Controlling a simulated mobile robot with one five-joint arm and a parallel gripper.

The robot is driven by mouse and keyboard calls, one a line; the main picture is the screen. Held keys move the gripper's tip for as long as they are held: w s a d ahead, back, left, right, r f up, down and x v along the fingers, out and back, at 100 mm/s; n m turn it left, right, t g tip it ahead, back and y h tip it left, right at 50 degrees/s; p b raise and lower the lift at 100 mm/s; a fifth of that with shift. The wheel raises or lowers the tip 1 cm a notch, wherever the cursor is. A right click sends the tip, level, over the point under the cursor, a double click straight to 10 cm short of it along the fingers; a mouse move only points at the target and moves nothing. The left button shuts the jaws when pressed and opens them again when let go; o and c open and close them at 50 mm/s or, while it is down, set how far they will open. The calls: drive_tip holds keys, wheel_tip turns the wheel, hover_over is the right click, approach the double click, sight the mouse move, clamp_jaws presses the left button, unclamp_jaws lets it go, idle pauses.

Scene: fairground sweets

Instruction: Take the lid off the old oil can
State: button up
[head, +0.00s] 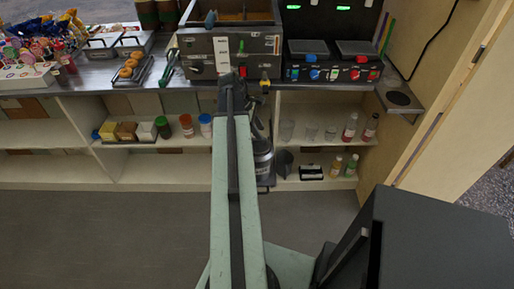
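A dark grey can with a paler band (263,161), which looks like the old oil can, stands in the lower part of the shelving just right of my arm. My arm hides its left side. Its lid cannot be made out clearly. My gripper (257,124) seems to be the dark shape hanging down from the arm's far end, just above the can. It is small and partly covered by the arm. I cannot tell whether it touches the can or whether its fingers are open or shut.
A grey fryer (229,45) and a twin-plate cooker (332,60) stand on the counter above. Bottles (350,128), clear cups (287,130) and a dark cup (284,163) fill the shelves at right. A black cabinet (440,235) stands front right. The floor at left is clear.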

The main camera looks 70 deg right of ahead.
sight(264, 139)
drive_tip(key=b+x, duration=0.4)
drive_tip(key=x, duration=0.1)
drive_tip(key=shift+s, duration=0.1)
drive_tip(key=shift+r, duration=0.15)
clamp_jaws()
